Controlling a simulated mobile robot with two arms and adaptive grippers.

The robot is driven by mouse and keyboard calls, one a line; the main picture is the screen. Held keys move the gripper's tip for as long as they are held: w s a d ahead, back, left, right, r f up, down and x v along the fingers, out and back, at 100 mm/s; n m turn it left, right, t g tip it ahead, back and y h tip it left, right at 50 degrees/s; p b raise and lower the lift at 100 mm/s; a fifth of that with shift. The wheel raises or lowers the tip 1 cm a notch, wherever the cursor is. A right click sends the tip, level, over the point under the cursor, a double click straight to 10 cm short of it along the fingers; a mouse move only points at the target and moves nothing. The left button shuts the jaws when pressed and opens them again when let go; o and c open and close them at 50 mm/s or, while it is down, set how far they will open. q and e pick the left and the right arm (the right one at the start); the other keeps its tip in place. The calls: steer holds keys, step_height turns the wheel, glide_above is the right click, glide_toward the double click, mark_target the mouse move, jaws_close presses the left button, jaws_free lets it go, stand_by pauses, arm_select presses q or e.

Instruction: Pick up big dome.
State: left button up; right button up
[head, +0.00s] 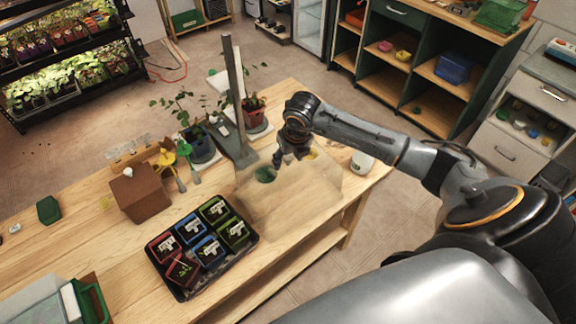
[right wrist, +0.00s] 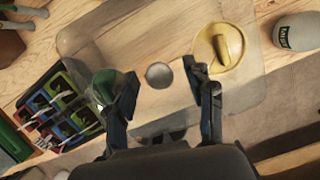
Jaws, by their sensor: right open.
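The big dome (head: 290,208) is a clear, box-like cover with rounded corners, standing on the wooden table. It also shows in the right wrist view (right wrist: 150,35), with a round grey knob (right wrist: 159,76) in the middle of its top. A green round item (head: 265,174) and a yellow item (right wrist: 222,48) show through the clear cover. My right gripper (right wrist: 165,88) is open over the dome, its fingers on either side of the knob in the picture. I cannot tell whether they touch it. In the head view the right gripper (head: 288,160) hides the knob. My left gripper is out of view.
A black tray (head: 177,291) of seedling pots stands left of the dome. A brown house-shaped box (head: 140,195), potted plants (head: 202,146) and a grey post (head: 236,95) stand beyond. A whitish pot (head: 362,163) stands on the right. The table's front edge is close.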

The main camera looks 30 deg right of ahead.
jaws_close()
stand_by(0.5)
